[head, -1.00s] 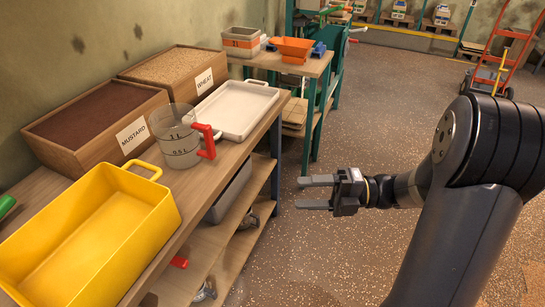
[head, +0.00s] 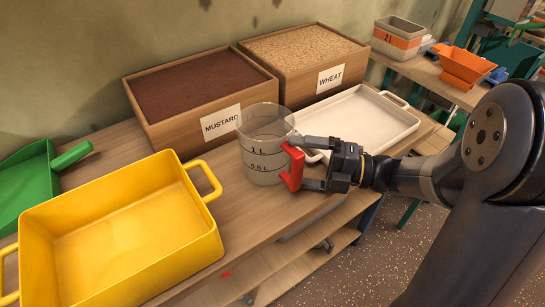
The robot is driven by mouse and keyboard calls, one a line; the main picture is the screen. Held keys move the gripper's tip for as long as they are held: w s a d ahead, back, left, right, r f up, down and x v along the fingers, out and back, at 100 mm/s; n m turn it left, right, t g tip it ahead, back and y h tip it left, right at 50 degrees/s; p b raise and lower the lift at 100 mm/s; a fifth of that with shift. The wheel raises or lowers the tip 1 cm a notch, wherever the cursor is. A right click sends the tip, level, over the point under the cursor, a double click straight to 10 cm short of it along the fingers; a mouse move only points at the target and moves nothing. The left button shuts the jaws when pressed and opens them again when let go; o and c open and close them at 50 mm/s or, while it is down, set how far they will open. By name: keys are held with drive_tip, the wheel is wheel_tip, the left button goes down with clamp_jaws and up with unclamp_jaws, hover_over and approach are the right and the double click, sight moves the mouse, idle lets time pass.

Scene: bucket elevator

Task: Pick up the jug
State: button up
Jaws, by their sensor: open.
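The jug (head: 262,150) is a clear grey measuring jug with "1 L" and "0.5 L" marks and a red handle (head: 292,168) on its right side. It stands upright on the wooden bench, in front of the mustard box. My gripper (head: 304,163) is open at the jug's right, with its fingers pointing left. One finger shows above and behind the red handle, the other below and in front of it, so the handle appears between them. I cannot tell whether either finger touches the handle.
A yellow tub (head: 120,285) stands left of the jug, its handle close by. A mustard box (head: 160,97) and a wheat box (head: 290,75) stand behind. A white tray (head: 405,125) lies right, behind my gripper. A green scoop (head: 28,180) is at far left.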

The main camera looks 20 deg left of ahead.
drive_tip(key=shift+a, duration=0.15)
drive_tip(key=shift+c, duration=0.6)
drive_tip(key=c, duration=0.6)
drive_tip(key=shift+r, duration=0.1)
